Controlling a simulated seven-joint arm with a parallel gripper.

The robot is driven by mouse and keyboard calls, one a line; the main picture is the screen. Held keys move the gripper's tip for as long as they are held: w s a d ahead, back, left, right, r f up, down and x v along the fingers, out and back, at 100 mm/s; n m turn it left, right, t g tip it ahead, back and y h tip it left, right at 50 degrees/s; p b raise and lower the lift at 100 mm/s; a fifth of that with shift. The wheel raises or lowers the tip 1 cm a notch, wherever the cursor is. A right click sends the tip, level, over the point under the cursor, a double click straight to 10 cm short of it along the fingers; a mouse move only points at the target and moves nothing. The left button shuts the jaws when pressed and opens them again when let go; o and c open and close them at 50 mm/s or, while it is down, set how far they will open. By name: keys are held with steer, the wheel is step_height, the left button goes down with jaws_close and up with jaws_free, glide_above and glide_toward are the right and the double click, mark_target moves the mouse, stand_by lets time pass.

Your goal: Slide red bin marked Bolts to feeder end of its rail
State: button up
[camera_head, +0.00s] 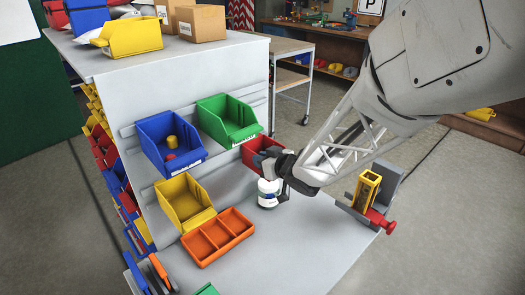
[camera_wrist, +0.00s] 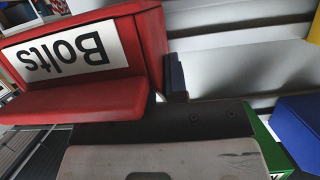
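The red bin (camera_head: 258,148) hangs at the right end of the lower rail on the grey panel, partly hidden behind my gripper (camera_head: 276,166). In the wrist view the red bin (camera_wrist: 145,50) fills the upper left, and its white label (camera_wrist: 68,56) reads "Bolts" upside down. One dark fingertip of my gripper (camera_wrist: 175,78) is close against the bin's right side in that view; I cannot tell whether it touches. The second finger is not clear, so the opening cannot be judged.
A blue bin (camera_head: 170,142) and green bin (camera_head: 228,119) hang on the upper rail. A yellow bin (camera_head: 186,202) sits lower left. An orange tray (camera_head: 217,236), white bottle (camera_head: 267,193) and yellow upright device (camera_head: 366,189) with a red knob stand on the bench.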

steer(key=o, duration=0.5)
steer(key=shift+c, duration=0.2)
steer(key=shift+s+d+r, duration=0.1)
steer(key=v, duration=0.7)
steer(key=shift+s, duration=0.2)
steer(key=shift+d, duration=0.15)
steer(key=shift+d+r, duration=0.1)
